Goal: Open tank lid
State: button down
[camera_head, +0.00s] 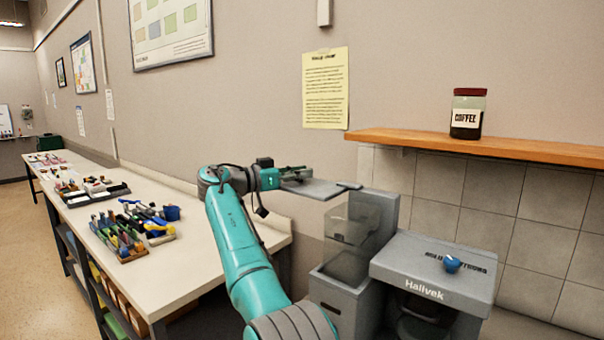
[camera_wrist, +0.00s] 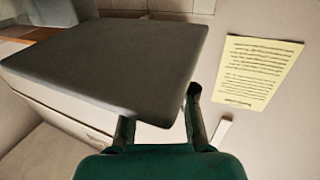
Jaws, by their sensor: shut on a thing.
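The tank lid (camera_head: 318,189) is a flat, dark grey, square plate, held level above the open top of the clear tank (camera_head: 347,228). My gripper (camera_head: 294,174) is shut on the lid's edge on the left side. In the wrist view the lid (camera_wrist: 115,65) fills much of the upper left, with its near corner between the fingers of my gripper (camera_wrist: 160,112). One finger is partly hidden under the lid. I cannot tell whether the lid still touches the grey machine (camera_head: 435,265) at its far end. The tank stands on the machine's left side.
A wooden shelf (camera_head: 500,147) with a coffee jar (camera_head: 467,113) is on the wall at the right. A blue knob (camera_head: 452,264) sits on the machine's top. A long table (camera_head: 190,225) with tools runs along the left wall. A yellow note (camera_head: 325,88) hangs behind; it also shows in the wrist view (camera_wrist: 257,70).

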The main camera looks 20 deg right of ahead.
jog(key=c, duration=1)
grip_release()
jog(key=shift+d+f, duration=0.15)
jog(key=shift+f, duration=0.05)
jog(key=shift+r, duration=0.1)
jog(key=shift+a, duration=0.5)
jog(key=v, duration=1.1)
jog(key=shift+s, duration=0.1)
